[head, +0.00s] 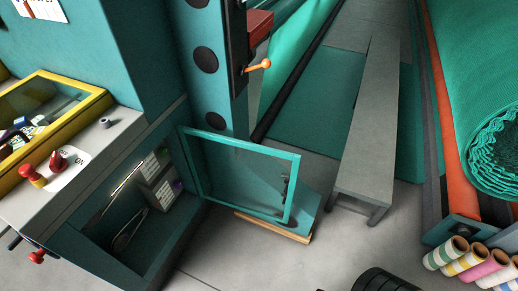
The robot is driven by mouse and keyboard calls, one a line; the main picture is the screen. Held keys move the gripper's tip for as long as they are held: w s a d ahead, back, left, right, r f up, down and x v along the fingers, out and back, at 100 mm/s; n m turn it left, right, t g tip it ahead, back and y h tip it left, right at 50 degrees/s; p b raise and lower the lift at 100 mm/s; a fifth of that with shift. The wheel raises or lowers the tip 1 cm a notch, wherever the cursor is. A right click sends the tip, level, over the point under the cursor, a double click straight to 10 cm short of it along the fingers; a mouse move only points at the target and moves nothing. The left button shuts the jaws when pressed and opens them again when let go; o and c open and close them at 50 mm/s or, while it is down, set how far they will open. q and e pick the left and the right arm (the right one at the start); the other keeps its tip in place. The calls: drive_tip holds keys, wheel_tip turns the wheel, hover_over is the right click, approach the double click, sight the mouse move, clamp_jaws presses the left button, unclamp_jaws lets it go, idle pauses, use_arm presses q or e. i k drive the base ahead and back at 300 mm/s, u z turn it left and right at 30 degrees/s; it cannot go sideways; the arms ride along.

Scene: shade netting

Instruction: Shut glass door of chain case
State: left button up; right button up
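The chain case (150,249) is a teal cabinet with a dark interior, low at the left of the head view. Its glass door (296,190) has a teal frame and stands wide open, swung out to the right from the case's right side. A small dark fitting, perhaps the handle, shows near the door's right edge. Inside the case are labelled boxes (158,178) and a dark looped tool or chain (128,232). Neither of my grippers can be made out in this view, and nothing is seen touching the door.
A wooden strip (272,227) lies under the door. A grey bench (368,125) stands to its right. A yellow-framed box (62,128) and red knobs (57,161) sit on the counter at left. Green netting (480,90) and coloured rolls (470,262) are at right. Floor in front is mostly clear.

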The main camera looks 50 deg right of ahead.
sight(289, 189)
drive_tip(key=u, duration=2.15)
drive_tip(key=k, duration=1.4)
drive_tip(key=z, duration=2.15)
